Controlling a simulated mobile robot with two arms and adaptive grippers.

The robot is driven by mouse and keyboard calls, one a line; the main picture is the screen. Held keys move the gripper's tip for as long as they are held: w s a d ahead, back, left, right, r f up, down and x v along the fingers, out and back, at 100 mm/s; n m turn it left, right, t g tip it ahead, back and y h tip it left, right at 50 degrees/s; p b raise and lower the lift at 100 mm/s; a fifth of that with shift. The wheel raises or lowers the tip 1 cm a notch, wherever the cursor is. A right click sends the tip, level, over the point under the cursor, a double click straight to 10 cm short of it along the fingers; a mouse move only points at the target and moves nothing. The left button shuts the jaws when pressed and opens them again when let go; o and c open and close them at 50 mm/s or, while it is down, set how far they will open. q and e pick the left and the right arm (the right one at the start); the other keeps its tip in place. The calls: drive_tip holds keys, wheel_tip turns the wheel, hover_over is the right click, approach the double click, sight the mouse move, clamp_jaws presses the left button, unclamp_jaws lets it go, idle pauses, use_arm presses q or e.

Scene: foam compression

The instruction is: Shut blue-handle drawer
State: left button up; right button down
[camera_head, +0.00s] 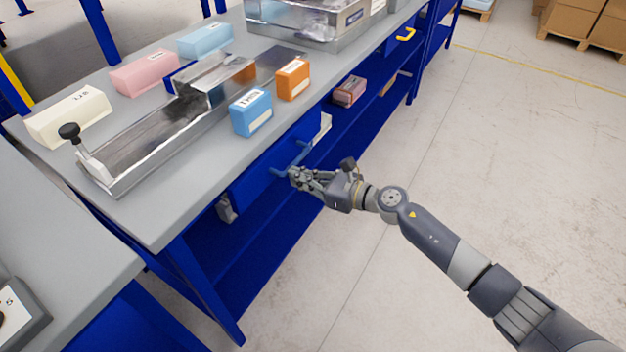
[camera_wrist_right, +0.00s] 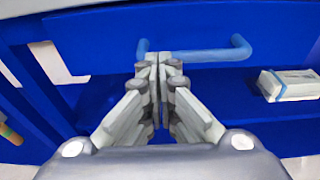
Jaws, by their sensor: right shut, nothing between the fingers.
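The blue drawer (camera_head: 262,168) sits under the grey worktop, and its front also shows in the right wrist view (camera_wrist_right: 200,22). My right gripper (camera_head: 296,175) is shut and empty. Its fingertips are at the handle, over its left part in the right wrist view, where they hide some of the bar. Whether they touch it I cannot tell. My left gripper is not in view.
On the worktop (camera_head: 160,215) stand a metal press trough (camera_head: 150,140), a blue block (camera_head: 251,112), an orange block (camera_head: 293,78) and several paler blocks. A yellow drawer handle (camera_head: 406,34) is farther along the bench. A brownish block (camera_head: 349,91) lies on the lower shelf.

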drive_tip(key=shift+w+a+r, duration=0.1)
drive_tip(key=shift+w+a, duration=0.15)
drive_tip(key=shift+a, duration=0.2)
drive_tip(key=shift+w+a+r, duration=0.1)
drive_tip(key=shift+w+a, duration=0.15)
drive_tip(key=shift+a, duration=0.2)
drive_tip(key=shift+r, duration=0.1)
drive_tip(key=v, duration=1.2)
drive_tip(key=shift+f, duration=0.35)
